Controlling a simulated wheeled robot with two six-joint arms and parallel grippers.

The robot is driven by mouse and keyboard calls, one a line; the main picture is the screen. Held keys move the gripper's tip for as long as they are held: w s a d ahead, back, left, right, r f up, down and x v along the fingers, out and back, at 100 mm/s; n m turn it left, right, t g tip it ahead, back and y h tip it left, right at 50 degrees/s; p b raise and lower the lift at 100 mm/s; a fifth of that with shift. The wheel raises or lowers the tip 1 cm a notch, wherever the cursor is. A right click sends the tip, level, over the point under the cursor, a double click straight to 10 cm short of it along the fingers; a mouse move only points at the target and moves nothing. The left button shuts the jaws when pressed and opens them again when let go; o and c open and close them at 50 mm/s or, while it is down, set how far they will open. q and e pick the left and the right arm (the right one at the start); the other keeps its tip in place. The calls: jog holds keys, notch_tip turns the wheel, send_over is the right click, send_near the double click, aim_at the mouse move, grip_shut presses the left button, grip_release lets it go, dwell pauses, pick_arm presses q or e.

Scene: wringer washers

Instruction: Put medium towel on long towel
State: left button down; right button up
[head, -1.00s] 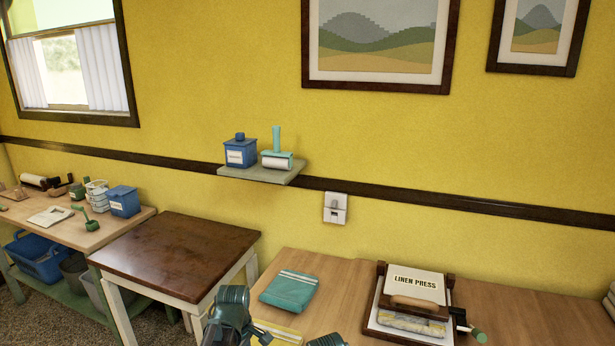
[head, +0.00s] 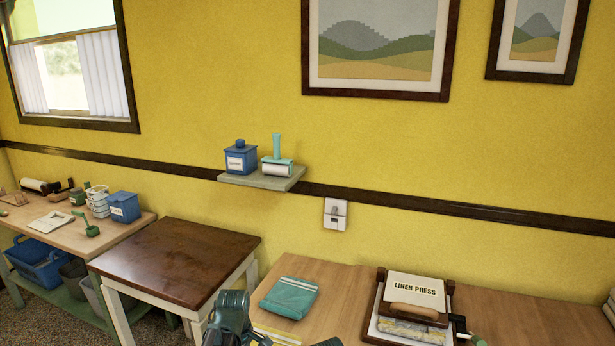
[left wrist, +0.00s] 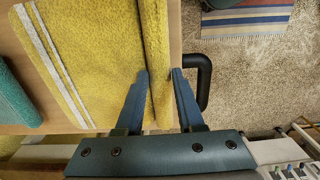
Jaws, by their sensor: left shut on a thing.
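A yellow towel (left wrist: 90,55) with white stripes lies on the wooden table and fills much of the left wrist view; a small part (head: 277,333) shows at the bottom of the head view. My left gripper (left wrist: 162,73) is shut on its folded edge near the table's side. A folded teal towel (head: 290,298) with pale stripes lies beyond it on the same table, and part of a teal towel (left wrist: 14,100) shows at the left of the left wrist view. I cannot tell from their looks which is medium or long. My right gripper does not show clearly.
A linen press (head: 413,300) stands on the table (head: 345,285) to the right of the teal towel. A bare dark-topped table (head: 175,260) stands to the left. A striped rug (left wrist: 245,20) lies on the floor.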

pick_arm(q)
jog(key=shift+r+p, duration=2.25)
jog(key=shift+r, duration=0.25)
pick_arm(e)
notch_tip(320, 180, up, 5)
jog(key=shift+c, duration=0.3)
